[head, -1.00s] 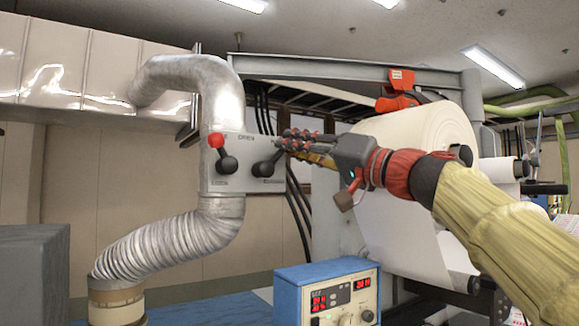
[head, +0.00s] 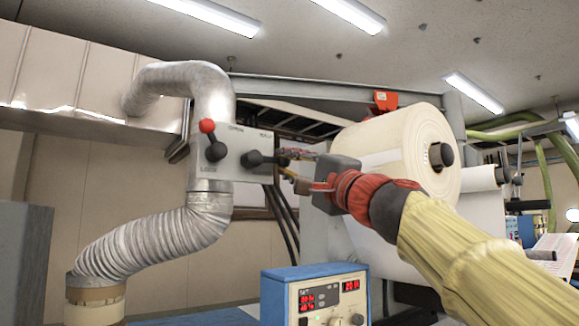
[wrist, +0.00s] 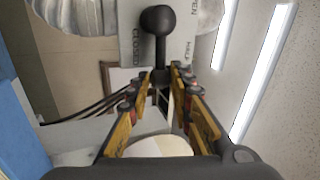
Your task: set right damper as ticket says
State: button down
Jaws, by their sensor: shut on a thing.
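A grey damper plate (head: 228,172) sits on the silver duct and bears two levers. The left lever has a red knob (head: 207,126) pointing up and left. The right damper lever (head: 252,158) is black and points right, roughly level. My gripper (head: 285,160) is shut on the right lever's outer end. In the wrist view, the lever's round black hub (wrist: 157,20) and stem run down between my fingertips (wrist: 160,76). OPEN, HALF and CLOSED show beside it. I see no readable ticket.
A flexible duct (head: 150,243) hangs below the plate. A large paper roll (head: 385,150) stands behind my arm at the right. A blue control box (head: 318,275) with red displays stands below. Black cables (head: 280,212) hang behind the plate.

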jog(key=shift+w+f+m, duration=0.1)
jog(key=shift+f+m, duration=0.25)
jog(key=shift+m, duration=0.15)
jog(key=c, duration=1.6)
grip_release()
jog(key=shift+o, duration=0.2)
jog(key=shift+r, duration=0.1)
jog(key=v, duration=1.2)
jog(key=shift+a, duration=0.15)
jog(key=shift+s, duration=0.2)
